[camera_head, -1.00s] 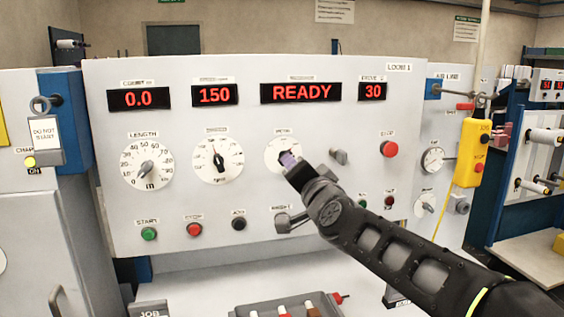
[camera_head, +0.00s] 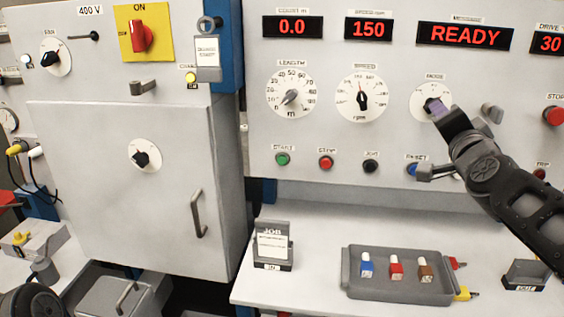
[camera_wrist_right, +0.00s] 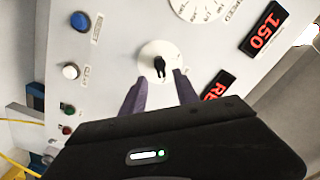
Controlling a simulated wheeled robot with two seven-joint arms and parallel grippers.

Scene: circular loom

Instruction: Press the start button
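The green start button (camera_head: 282,159) sits under its START label at the lower left of the loom panel in the head view. It is uncovered. My right gripper (camera_head: 436,107) is at the mode dial (camera_head: 421,98), well to the right of the green button. In the right wrist view, my right gripper's two purple fingers (camera_wrist_right: 161,75) are apart, on either side of the dial's black knob (camera_wrist_right: 159,66), with gaps beside it. The display (camera_head: 465,34) reads READY. The start button does not show in the wrist view. My left gripper is not in view.
A red stop button (camera_head: 326,162), a black jog button (camera_head: 370,166) and a blue reset button (camera_head: 412,168) continue the row. A grey tray (camera_head: 398,291) and job card holder (camera_head: 273,246) stand on the shelf below. A grey cabinet (camera_head: 90,200) stands left.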

